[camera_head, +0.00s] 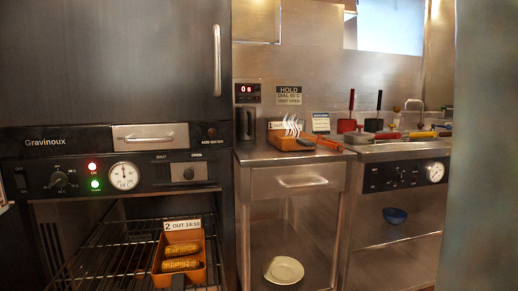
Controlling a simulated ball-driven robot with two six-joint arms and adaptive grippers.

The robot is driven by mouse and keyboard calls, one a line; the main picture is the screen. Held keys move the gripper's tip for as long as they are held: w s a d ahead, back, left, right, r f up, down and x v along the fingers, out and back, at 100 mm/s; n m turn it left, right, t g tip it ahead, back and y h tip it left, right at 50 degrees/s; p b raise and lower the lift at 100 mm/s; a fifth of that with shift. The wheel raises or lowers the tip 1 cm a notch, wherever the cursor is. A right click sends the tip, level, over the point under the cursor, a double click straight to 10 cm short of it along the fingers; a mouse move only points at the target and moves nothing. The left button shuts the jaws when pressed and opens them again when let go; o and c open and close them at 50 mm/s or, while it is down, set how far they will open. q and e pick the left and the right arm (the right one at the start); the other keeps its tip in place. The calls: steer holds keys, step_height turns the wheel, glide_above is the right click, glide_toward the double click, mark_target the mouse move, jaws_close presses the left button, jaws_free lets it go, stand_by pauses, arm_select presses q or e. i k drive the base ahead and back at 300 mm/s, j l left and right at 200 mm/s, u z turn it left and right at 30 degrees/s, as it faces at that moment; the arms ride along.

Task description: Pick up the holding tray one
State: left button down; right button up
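An orange-brown tray (287,144) sits on the steel counter at the middle of the head view. A label (276,125) starting "1 OUT" stands at its back; the rest of the label is hidden. Several upright white curved pieces (291,127) rise from this tray. A second orange tray (161,262) with a label (182,225) reading "2 OUT 14:10" stands on the wire rack inside the cabinet at left, holding yellow-brown items like corn cobs (181,265). Neither of my grippers is in view.
The Gravinoux cabinet (60,165) fills the left. A blurred grey shape covers the right edge.

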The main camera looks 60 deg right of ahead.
mark_target(275, 131)
steer(key=z, duration=2.05)
